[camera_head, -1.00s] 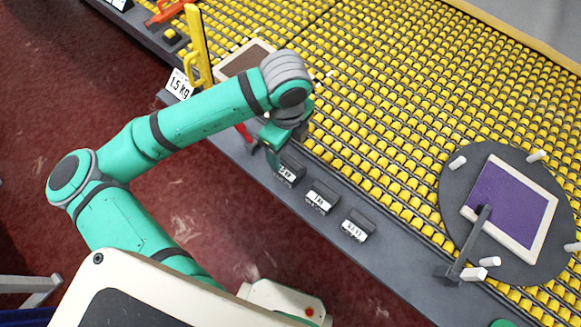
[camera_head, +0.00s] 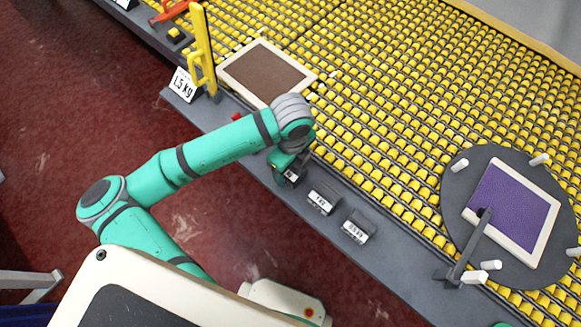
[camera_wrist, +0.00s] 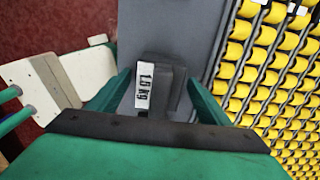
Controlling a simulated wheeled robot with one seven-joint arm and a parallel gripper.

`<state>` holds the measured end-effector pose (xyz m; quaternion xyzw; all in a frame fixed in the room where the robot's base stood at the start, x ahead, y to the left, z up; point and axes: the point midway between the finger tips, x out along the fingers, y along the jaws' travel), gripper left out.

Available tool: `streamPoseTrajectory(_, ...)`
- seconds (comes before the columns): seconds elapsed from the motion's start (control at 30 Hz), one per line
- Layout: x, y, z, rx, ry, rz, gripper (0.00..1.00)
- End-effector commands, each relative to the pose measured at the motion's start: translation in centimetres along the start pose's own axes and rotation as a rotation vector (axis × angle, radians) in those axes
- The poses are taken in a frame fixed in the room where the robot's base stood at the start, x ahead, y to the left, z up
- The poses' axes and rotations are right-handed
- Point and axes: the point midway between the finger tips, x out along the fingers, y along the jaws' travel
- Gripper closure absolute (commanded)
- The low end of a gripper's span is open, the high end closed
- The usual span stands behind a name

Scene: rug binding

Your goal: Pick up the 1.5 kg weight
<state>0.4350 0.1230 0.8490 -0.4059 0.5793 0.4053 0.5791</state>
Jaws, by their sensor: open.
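In the head view my gripper (camera_head: 284,172) is over the leftmost weight in the row, which is mostly hidden by the gripper and wrist. Two other labelled weights, a middle one (camera_head: 323,198) and a right one (camera_head: 359,226), stand to its right on the ledge.
A yellow roller bed (camera_head: 400,110) lies behind the ledge. A brown framed panel (camera_head: 266,72), a yellow upright bracket (camera_head: 203,50) and a 1.5 KG sign (camera_head: 183,84) are at upper left. A round dark plate (camera_head: 460,190) carries a purple framed panel (camera_head: 512,205) at right.

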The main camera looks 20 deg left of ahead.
Motion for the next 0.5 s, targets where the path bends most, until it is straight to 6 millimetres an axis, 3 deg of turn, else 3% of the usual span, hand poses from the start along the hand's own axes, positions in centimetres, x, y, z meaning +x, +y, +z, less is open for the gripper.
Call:
streamPoseTrajectory(0.3,0.56,0.02,0.03,0.0,-0.001,0.001,0.28)
streamPoseTrajectory(0.5,0.54,0.01,0.02,0.0,0.0,0.0,0.76)
